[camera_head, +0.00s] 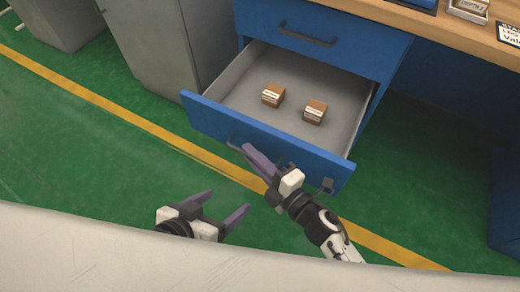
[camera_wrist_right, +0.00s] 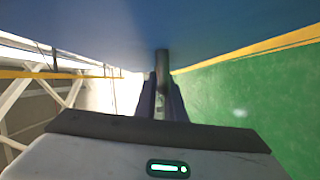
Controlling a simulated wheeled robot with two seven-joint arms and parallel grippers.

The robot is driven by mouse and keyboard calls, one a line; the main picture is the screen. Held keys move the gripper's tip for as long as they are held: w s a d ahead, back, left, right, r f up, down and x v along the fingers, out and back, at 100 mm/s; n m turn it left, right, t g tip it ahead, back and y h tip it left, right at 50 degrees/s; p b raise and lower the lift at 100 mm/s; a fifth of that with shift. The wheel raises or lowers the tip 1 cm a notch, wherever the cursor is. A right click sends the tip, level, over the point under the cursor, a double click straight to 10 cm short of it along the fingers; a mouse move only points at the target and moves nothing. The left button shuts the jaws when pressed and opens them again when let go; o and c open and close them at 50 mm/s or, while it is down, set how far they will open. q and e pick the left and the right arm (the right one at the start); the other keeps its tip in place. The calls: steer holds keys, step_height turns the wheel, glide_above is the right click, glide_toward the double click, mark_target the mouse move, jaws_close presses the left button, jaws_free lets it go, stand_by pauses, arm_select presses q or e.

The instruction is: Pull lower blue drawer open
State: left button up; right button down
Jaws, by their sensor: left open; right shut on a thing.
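The lower blue drawer (camera_head: 205,112) is pulled out from the blue cabinet in the head view, and its grey inside (camera_head: 240,85) shows. Two small brown boxes with pale labels, one on the left (camera_head: 273,95) and one on the right (camera_head: 315,112), lie on its floor. My right gripper (camera_head: 250,152) is at the drawer front, shut on the dark drawer handle (camera_head: 233,142). The handle (camera_wrist_right: 162,65) also shows between the fingers in the right wrist view; the gripper partly hides it in the head view. My left gripper (camera_head: 228,199) is open and empty, lower and in front of the drawer.
The upper blue drawer (camera_head: 340,45) is shut above. A wooden desktop (camera_head: 440,25) with small items is at the upper right. A grey cabinet (camera_head: 165,60) stands to the left. The green floor (camera_head: 80,160) has a yellow line and is clear at left.

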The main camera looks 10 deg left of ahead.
arm_select(q)
steer(key=shift+s, duration=0.2)
arm_select(e)
steer(key=shift+s, duration=0.25)
steer(key=c, duration=1.8)
jaws_free()
steer(key=shift+c, duration=0.2)
